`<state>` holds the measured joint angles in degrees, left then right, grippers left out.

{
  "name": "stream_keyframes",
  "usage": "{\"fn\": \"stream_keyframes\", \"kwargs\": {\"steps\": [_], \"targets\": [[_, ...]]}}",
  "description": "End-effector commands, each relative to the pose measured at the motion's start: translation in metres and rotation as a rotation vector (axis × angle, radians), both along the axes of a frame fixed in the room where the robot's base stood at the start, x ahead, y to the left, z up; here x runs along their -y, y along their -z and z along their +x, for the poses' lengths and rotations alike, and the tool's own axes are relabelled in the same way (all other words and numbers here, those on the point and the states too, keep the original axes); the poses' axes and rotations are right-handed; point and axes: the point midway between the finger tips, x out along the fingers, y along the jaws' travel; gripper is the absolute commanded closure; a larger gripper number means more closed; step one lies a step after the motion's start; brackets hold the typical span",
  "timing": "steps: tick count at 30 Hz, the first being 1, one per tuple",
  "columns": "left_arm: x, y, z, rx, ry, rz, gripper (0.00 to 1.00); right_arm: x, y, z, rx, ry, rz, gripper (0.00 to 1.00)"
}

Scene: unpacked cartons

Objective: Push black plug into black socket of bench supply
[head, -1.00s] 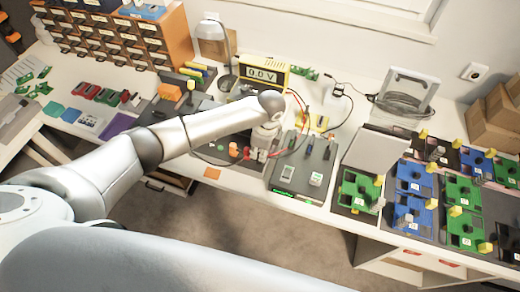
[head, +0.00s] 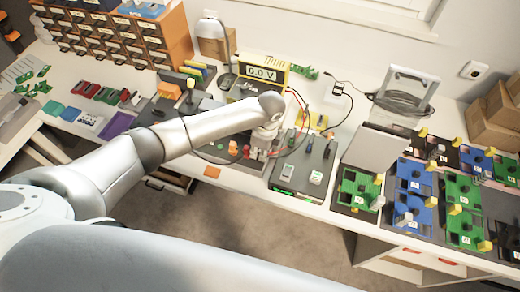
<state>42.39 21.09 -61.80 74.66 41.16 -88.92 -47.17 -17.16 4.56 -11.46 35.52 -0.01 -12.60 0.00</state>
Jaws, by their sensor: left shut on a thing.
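The bench supply (head: 256,78) is a yellow-framed box with a display reading 0.0 V, at the back middle of the bench. My left gripper (head: 258,152) points down in front of it, small in the view and partly covered by my wrist. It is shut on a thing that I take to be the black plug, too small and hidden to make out. A thin dark lead (head: 203,153) loops to the left of it. The supply's sockets are hidden behind my arm, so I cannot tell how plug and socket stand. My right gripper is out of view.
A grey mat (head: 285,182) with small devices lies right of my gripper, with red leads (head: 297,98) behind it. Green and blue circuit boards (head: 412,176) fill the right. A drawer cabinet (head: 170,40) stands at the back left. Orange and red pieces (head: 233,148) lie close to my gripper.

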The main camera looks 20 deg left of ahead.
Motion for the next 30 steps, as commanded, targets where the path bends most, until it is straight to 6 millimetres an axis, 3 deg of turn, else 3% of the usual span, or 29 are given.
{"fn": "stream_keyframes", "kwargs": {"steps": [30], "targets": [[-0.0004, 0.0005, -0.0002, 0.000, 0.000, 0.000, 0.97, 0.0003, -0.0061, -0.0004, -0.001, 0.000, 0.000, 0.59]]}}
